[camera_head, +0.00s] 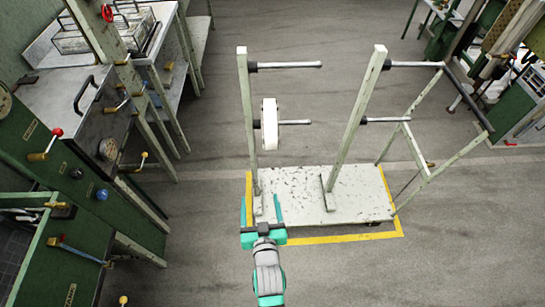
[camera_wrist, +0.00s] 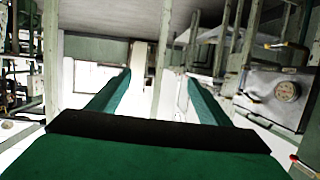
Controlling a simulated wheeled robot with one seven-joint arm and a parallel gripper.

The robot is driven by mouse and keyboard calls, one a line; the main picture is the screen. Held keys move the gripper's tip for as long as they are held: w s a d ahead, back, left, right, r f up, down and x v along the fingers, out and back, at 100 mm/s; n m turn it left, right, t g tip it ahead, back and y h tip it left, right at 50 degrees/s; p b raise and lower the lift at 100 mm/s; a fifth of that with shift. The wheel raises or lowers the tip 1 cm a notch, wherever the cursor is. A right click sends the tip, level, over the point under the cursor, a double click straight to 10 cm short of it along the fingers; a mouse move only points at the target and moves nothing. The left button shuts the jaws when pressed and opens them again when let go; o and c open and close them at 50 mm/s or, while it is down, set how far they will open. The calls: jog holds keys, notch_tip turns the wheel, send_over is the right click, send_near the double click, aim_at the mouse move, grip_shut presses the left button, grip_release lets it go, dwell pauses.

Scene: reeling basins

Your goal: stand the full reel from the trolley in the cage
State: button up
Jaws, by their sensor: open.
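The full reel (camera_head: 269,125) is a thick white disc on a middle peg of the trolley (camera_head: 362,187), against its left post. The trolley has a worn white base, pale upright posts and several horizontal pegs; the other visible pegs look bare. My gripper (camera_head: 260,204) has teal fingers, spread apart and empty, over the trolley's front left corner, nearer to me than the reel and apart from it. A wire frame (camera_head: 92,38) on the bench at upper left looks like the cage.
A metal bench (camera_head: 60,95) and green machine panels (camera_head: 60,185) with knobs and levers line the left side. Yellow tape (camera_head: 345,238) marks the floor around the trolley. More machinery (camera_head: 520,85) stands at far right. The aisle (camera_head: 200,190) between bench and trolley is clear.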

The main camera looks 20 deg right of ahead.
jog(key=h, duration=0.1)
send_near(271, 139)
jog(key=shift+m, duration=0.4)
jog(key=shift+x, duration=5.8)
jog(key=shift+d+f, duration=0.2)
jog(key=shift+a, duration=0.15)
jog(key=c, duration=1.2)
jog(key=shift+w, duration=0.1)
